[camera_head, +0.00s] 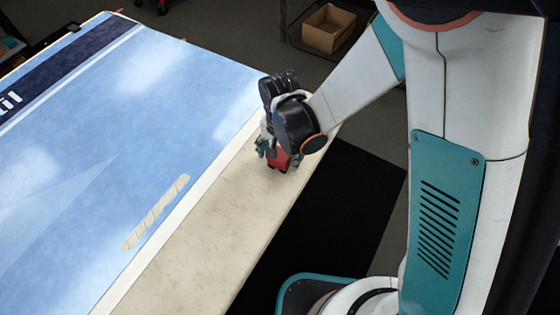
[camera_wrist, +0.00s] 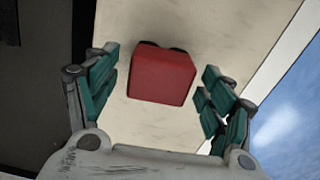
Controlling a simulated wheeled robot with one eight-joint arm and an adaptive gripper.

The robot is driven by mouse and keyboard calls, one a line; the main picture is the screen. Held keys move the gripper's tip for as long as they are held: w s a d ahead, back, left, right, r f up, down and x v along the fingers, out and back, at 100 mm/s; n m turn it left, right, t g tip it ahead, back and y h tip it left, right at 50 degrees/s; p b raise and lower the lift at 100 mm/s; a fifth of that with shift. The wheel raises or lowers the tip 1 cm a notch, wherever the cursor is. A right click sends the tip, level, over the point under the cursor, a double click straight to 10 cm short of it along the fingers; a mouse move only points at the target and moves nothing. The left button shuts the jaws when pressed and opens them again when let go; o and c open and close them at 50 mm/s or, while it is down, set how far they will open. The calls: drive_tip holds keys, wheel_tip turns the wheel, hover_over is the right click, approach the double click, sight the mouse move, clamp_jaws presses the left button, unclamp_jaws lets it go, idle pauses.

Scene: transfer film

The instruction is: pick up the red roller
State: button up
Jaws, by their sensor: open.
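The red roller (camera_wrist: 161,76) shows in the wrist view as a red block with dark ends at its far side, lying on the cream table border. It lies between the two green-padded fingers of my gripper (camera_wrist: 158,88), with a gap on each side. My gripper is open. In the head view the red roller (camera_head: 279,161) is mostly hidden behind my wrist, with a red part showing below it. My gripper (camera_head: 268,150) is just above the border there, and only one green finger shows clearly.
The table (camera_head: 215,240) has a cream border and a blue printed film with a white edge. A pale beige strip (camera_head: 156,212) lies on the film. Dark floor lies beyond the table's right edge. A cardboard box (camera_head: 329,28) stands at the back. The border nearer the camera is clear.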

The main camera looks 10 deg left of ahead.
sight(280, 155)
drive_tip(key=shift+f, duration=0.75)
drive_tip(key=shift+c, duration=0.2)
drive_tip(key=c, duration=1.2)
drive_tip(key=shift+r, duration=0.15)
wheel_tip(280, 155, up, 20)
drive_tip(key=p, duration=0.7)
